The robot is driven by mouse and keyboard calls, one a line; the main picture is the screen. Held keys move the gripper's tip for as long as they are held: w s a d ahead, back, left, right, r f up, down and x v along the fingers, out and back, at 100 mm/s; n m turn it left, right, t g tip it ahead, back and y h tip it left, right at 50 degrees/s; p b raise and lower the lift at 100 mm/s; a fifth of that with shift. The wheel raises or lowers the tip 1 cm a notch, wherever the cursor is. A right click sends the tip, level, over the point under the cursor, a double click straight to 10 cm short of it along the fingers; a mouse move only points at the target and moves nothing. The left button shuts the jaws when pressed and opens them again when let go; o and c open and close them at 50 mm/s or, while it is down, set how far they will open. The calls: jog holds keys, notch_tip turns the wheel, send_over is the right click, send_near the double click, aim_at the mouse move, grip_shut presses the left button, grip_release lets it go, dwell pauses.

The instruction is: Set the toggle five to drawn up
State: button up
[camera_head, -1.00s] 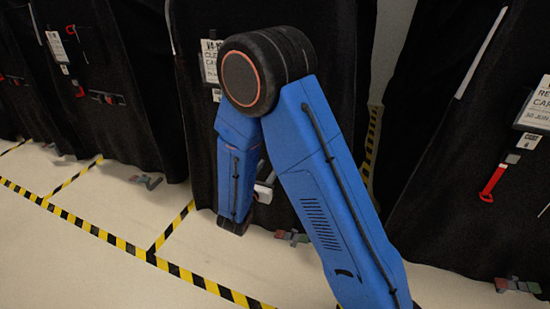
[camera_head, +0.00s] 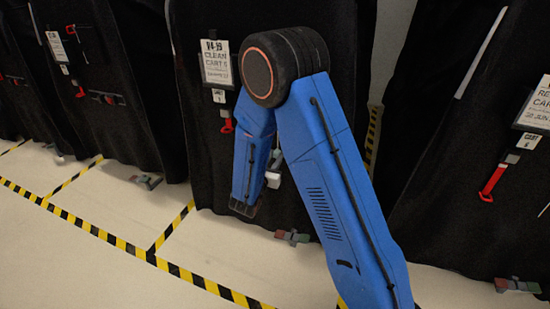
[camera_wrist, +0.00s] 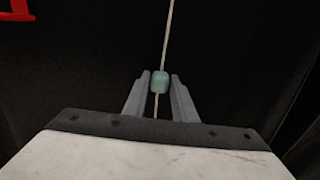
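A small teal toggle (camera_wrist: 160,82) sits on a pale cord (camera_wrist: 168,30) that runs up and down against black cloth in the wrist view. My gripper (camera_wrist: 160,80) has its two grey fingers either side of the toggle. A thin gap seems to show on each side, so the fingers look open around it. In the head view my blue arm hangs in front of the middle covered cart (camera_head: 195,150) and hides the toggle. That cart carries a white sign (camera_head: 217,63); the small tag (camera_head: 218,96) below it is too small to read surely.
A red strap (camera_head: 227,124) hangs under the small tag, and a red piece (camera_wrist: 17,10) shows top left in the wrist view. The right cart has a red handle (camera_head: 490,182). Floor pedals (camera_head: 292,237) and striped tape (camera_head: 150,256) lie below. Open floor is in front.

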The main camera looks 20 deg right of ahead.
grip_shut()
notch_tip(320, 180, up, 11)
dwell(0.4)
jog(key=shift+r, duration=0.1)
jog(key=o, duration=0.6)
grip_release()
jog(key=shift+c, duration=0.2)
jog(key=v, duration=1.7)
jog(key=shift+s+a, duration=0.15)
